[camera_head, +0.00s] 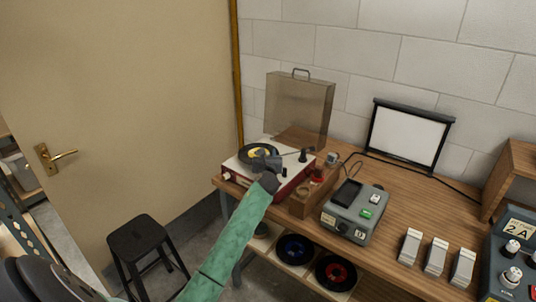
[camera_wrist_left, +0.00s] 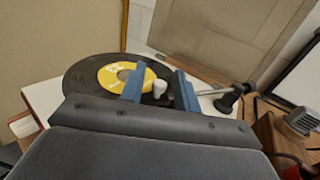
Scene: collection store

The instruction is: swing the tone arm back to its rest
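The record player (camera_head: 240,166) is a red and white case with its clear lid raised, at the back of the wooden bench. A black record with a yellow label (camera_head: 256,150) lies on it; the record also shows in the left wrist view (camera_wrist_left: 80,78). The tone arm (camera_wrist_left: 212,92) runs from a dark pivot (camera_wrist_left: 229,100) toward the record, and its pale head end shows between my blue fingers. My left gripper (camera_head: 268,160) is over the player; in the left wrist view its fingers (camera_wrist_left: 160,90) stand apart, with gaps beside the head. My right gripper is out of view.
Right of the player are a grey device (camera_head: 355,212), several white-topped blocks (camera_head: 436,256) and a framed white panel (camera_head: 408,136). A black stool (camera_head: 141,236) stands on the floor by the door. Records (camera_head: 336,272) lie on the lower shelf.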

